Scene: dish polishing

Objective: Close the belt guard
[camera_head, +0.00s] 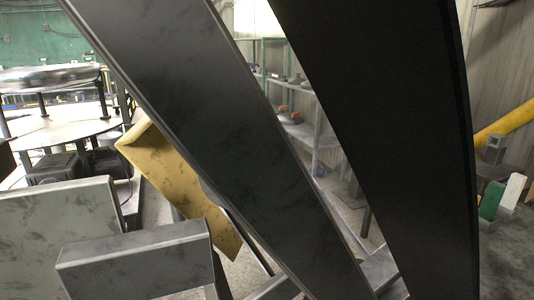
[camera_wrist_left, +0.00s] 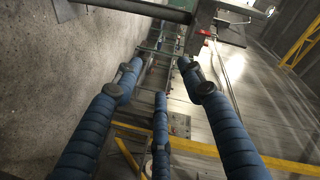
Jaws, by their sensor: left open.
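Two large dark panels cross the head view from top to bottom: a grey, smudged one with a lighter edge (camera_head: 215,130) and a flat black one with a curved right edge (camera_head: 395,120). They stand very close to the camera and a narrow gap separates them. I cannot tell which, if either, is the belt guard. My left gripper (camera_wrist_left: 158,82) shows in the left wrist view with three blue ribbed fingers spread apart. It is open, with nothing visible between the fingers. Neither gripper shows in the head view.
Grey metal housings (camera_head: 135,262) fill the lower left, before a bent yellow plate (camera_head: 180,185). Shelves (camera_head: 300,125) stand behind the panels. A yellow pipe (camera_head: 508,122) and a green block (camera_head: 491,201) are at right. The left wrist view shows bare floor (camera_wrist_left: 50,70) and a yellow rail (camera_wrist_left: 215,150).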

